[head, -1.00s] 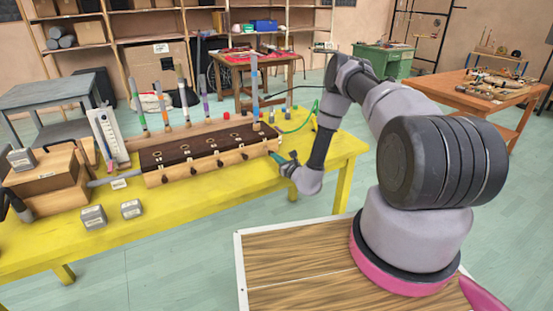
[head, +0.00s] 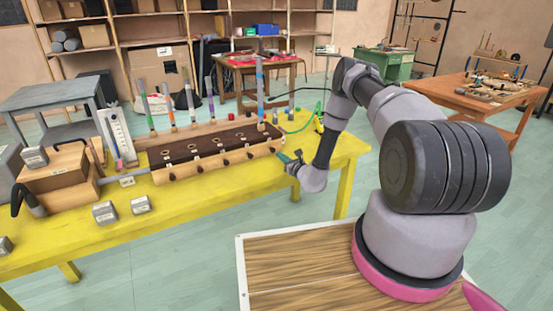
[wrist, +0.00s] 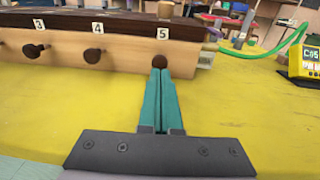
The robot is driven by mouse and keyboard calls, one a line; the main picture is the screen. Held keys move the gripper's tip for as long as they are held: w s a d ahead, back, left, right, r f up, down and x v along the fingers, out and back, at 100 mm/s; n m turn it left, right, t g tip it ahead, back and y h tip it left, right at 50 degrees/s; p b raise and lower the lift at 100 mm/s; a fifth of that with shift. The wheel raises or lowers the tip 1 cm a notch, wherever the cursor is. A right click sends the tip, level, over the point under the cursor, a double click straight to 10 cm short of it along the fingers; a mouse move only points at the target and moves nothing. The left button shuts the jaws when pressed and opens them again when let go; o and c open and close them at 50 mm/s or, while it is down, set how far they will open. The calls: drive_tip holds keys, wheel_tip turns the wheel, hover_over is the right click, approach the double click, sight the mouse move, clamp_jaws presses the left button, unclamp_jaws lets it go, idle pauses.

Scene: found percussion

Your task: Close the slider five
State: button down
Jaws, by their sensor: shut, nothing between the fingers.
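The slider five knob (wrist: 159,61) is a dark round end on the pale wooden front of the long box (wrist: 122,57), under the label 5 in the wrist view. I see it nearly end-on, so how far it sticks out is unclear. My gripper (wrist: 160,72) is shut and empty, its teal fingers pointing at this knob with the tips just in front of and below it. I cannot tell whether they touch. In the head view my gripper (head: 284,156) is at the right end of the long box (head: 213,165).
The slider three knob (wrist: 33,50) and slider four knob (wrist: 93,55) stick out to the left. A green hose (wrist: 266,50) and a yellow meter (wrist: 306,64) lie to the right. Upright tubes stand behind the box.

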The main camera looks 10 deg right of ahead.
drive_tip(key=f+v, duration=0.1)
drive_tip(key=v, duration=0.9)
drive_tip(key=a+r+n+g+y, duration=0.3)
drive_tip(key=a+r+n+y, duration=0.15)
drive_tip(key=r, duration=0.65)
drive_tip(key=a+r+n+g+y, duration=0.2)
drive_tip(key=a+r+n+y, duration=0.25)
drive_tip(key=r, duration=0.65)
drive_tip(key=s+a+r+n+g, duration=0.4)
drive_tip(key=s+r+n+g, duration=0.45)
drive_tip(key=r, duration=0.45)
drive_tip(key=s+d+r+n+g+h, duration=0.1)
drive_tip(key=s+r+n+h, duration=0.2)
drive_tip(key=s+r, duration=0.35)
drive_tip(key=s+d+r+n+g+h, duration=0.1)
drive_tip(key=s+r+n+h, duration=0.25)
drive_tip(key=s, duration=0.55)
drive_tip(key=s+d+r+n+t+h, duration=0.3)
drive_tip(key=s+d+r+t+h, duration=0.3)
drive_tip(key=s+d, duration=0.4)
drive_tip(key=shift+s+d+r+n+h, duration=0.2)
drive_tip(key=shift+d+r+n+h, duration=0.15)
drive_tip(key=shift+d+r, duration=0.2)
